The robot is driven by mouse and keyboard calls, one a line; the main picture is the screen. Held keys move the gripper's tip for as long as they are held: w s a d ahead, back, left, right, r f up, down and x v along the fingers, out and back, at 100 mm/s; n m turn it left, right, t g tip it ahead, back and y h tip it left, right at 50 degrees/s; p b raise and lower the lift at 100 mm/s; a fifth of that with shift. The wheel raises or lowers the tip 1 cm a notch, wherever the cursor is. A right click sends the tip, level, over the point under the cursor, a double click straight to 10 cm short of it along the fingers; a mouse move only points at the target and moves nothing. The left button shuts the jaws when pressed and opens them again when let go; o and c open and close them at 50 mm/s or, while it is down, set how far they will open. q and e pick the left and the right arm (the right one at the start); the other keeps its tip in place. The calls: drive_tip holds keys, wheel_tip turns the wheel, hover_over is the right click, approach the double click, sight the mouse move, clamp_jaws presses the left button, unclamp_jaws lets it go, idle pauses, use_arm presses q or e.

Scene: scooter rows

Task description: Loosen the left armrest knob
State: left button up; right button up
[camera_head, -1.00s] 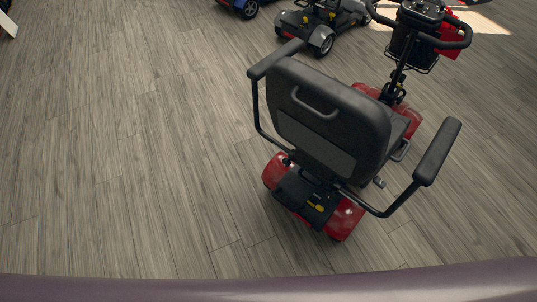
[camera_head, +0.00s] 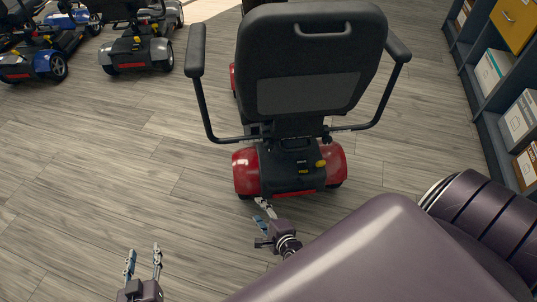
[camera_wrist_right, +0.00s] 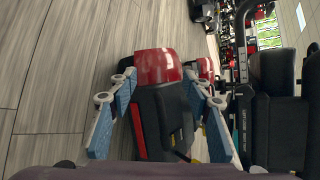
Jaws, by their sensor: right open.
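A red and black scooter stands with its back to me; its seat back (camera_head: 310,55) is at the top middle of the head view. The left armrest (camera_head: 195,50) has a black tube (camera_head: 206,118) that bends in under the seat. I cannot make out the left armrest knob clearly at the tube's inner end. My right gripper (camera_head: 265,209) is low behind the scooter's red rear cover (camera_head: 246,172), apart from the tube. In the right wrist view, its fingers (camera_wrist_right: 160,80) are open and empty, facing the rear cover. My left gripper (camera_head: 143,250) is open and empty above the floor, lower left.
Two more scooters, a blue one (camera_head: 46,62) and a grey one (camera_head: 140,52), stand at the upper left. A shelf with boxes (camera_head: 518,120) runs along the right side. The floor (camera_head: 120,170) left of the scooter is clear.

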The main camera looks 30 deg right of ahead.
drive_tip(key=w+d+r+m+t+h+b, duration=0.25)
drive_tip(key=w+d+m+b, duration=0.2)
drive_tip(key=m, duration=0.35)
drive_tip(key=m+t+h+b, duration=0.1)
drive_tip(key=m+h+b, duration=0.45)
drive_tip(key=m, duration=0.75)
approach(269, 148)
drive_tip(key=y+b, duration=0.1)
use_arm(q)
wheel_tip(269, 148, up, 31)
drive_tip(key=s+d+t+h, duration=0.1)
drive_tip(key=s+t+h, duration=0.1)
drive_tip(key=t, duration=0.8)
drive_tip(key=shift+s+h+b, duration=0.35)
drive_tip(key=shift+h+b, duration=0.05)
drive_tip(key=shift+h, duration=0.2)
use_arm(e)
drive_tip(key=shift+m, duration=0.3)
drive_tip(key=shift+d+r+x, duration=0.15)
drive_tip(key=shift+x, duration=2)
drive_tip(key=shift+d+r+x, duration=0.15)
drive_tip(key=shift+x, duration=1.95)
drive_tip(key=shift+s, duration=0.15)
drive_tip(key=c, duration=1.2)
drive_tip(key=shift+o, duration=0.2)
